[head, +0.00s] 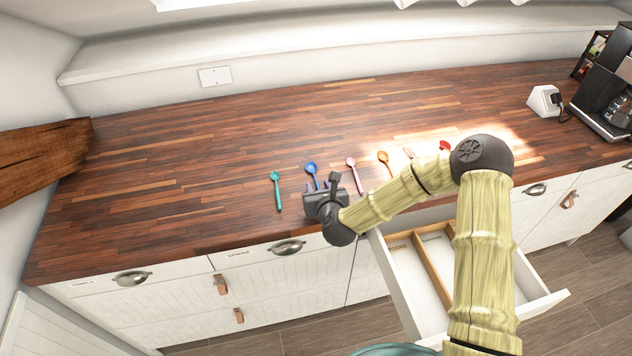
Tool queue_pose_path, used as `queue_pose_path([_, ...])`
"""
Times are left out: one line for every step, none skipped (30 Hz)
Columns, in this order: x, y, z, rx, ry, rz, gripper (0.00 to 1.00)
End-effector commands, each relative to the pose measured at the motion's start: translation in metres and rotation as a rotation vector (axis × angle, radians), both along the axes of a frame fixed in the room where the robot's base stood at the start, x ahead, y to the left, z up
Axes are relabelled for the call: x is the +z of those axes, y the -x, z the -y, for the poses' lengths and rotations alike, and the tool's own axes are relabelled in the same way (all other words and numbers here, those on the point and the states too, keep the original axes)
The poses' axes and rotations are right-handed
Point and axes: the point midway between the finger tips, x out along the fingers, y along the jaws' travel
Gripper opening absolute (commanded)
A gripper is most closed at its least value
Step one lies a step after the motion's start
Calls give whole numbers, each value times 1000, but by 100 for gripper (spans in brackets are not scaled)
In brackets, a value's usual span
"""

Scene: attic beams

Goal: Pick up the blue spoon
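The blue spoon (312,169) lies on the wooden countertop, with its bowl toward the back and its handle toward the front edge. My gripper (319,188) is over the handle of the blue spoon, near the counter's front. The gripper body hides the lower part of the handle. The fingers are small and partly hidden in this view, so I cannot tell whether they are open or closed on the handle.
A teal spoon (277,189) lies left of the blue one. A pink spoon (354,174) and an orange spoon (385,161) lie to the right. An open drawer (408,291) juts out below. The left counter is clear. A coffee machine (606,98) stands far right.

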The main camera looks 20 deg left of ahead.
Motion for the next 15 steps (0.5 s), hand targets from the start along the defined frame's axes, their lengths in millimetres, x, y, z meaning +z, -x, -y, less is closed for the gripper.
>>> queue_pose_path([0, 0, 0, 0, 0, 0, 37])
queue_pose_path([0, 0, 0, 0, 0, 0, 37])
queue_pose_path([0, 0, 0, 0, 0, 0, 37])
queue_pose_path([0, 0, 0, 0, 0, 0, 37])
queue_pose_path([0, 0, 0, 0, 0, 0, 37])
queue_pose_path([0, 0, 0, 0, 0, 0, 37])
queue_pose_path([0, 0, 0, 0, 0, 0, 37])
queue_pose_path([0, 0, 0, 0, 0, 0, 37])
queue_pose_path([0, 0, 0, 0, 0, 0, 33])
queue_pose_path([0, 0, 0, 0, 0, 0, 27])
queue_pose_path([0, 0, 0, 0, 0, 0, 21])
queue_pose_path([0, 0, 0, 0, 0, 0, 13])
queue_pose_path([0, 0, 0, 0, 0, 0, 7])
queue_pose_path([0, 0, 0, 0, 0, 0, 1])
queue_pose_path([0, 0, 0, 0, 0, 0, 0])
